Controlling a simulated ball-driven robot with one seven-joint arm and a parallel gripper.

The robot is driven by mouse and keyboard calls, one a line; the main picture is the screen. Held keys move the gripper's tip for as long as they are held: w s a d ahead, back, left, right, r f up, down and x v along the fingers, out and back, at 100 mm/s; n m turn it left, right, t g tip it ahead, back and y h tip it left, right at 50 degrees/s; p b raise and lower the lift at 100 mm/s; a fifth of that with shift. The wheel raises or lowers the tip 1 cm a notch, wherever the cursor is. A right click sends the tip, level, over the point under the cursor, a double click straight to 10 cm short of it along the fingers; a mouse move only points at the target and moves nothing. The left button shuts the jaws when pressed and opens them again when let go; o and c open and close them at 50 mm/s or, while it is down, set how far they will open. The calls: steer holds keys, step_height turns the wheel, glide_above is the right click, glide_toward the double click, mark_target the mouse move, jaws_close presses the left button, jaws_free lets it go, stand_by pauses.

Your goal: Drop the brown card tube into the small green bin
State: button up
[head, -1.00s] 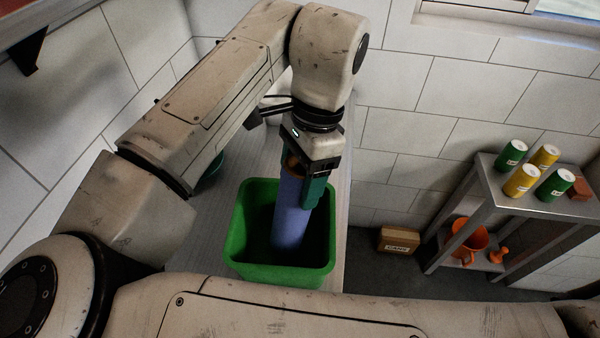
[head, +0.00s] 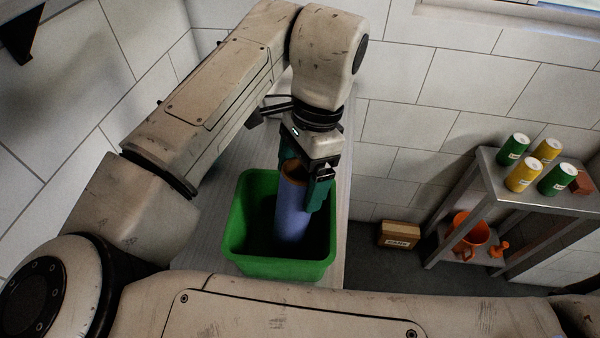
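The small green bin (head: 235,262) stands open on a pale surface below my gripper. A tube (head: 291,217) stands nearly upright with its lower part inside the bin. Its outside looks blue-violet, and only its open top end looks brown. Its top sticks up above the bin's far rim. My gripper (head: 304,178) points down over the bin, with its teal fingers spread apart on either side of the tube's top. I cannot tell whether a finger still touches the tube. The tube's foot is in the dark of the bin.
A metal shelf (head: 535,198) at the right holds several green and yellow cans (head: 523,174) and a reddish block (head: 582,183). An orange watering can (head: 468,232) is on its lower level. A cardboard box (head: 399,234) lies on the floor. Tiled walls close the back.

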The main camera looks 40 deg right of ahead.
steer(key=shift+o, duration=0.2)
steer(key=shift+r, duration=0.15)
steer(key=v, duration=1)
steer(key=shift+r, duration=0.25)
steer(key=shift+d, duration=0.15)
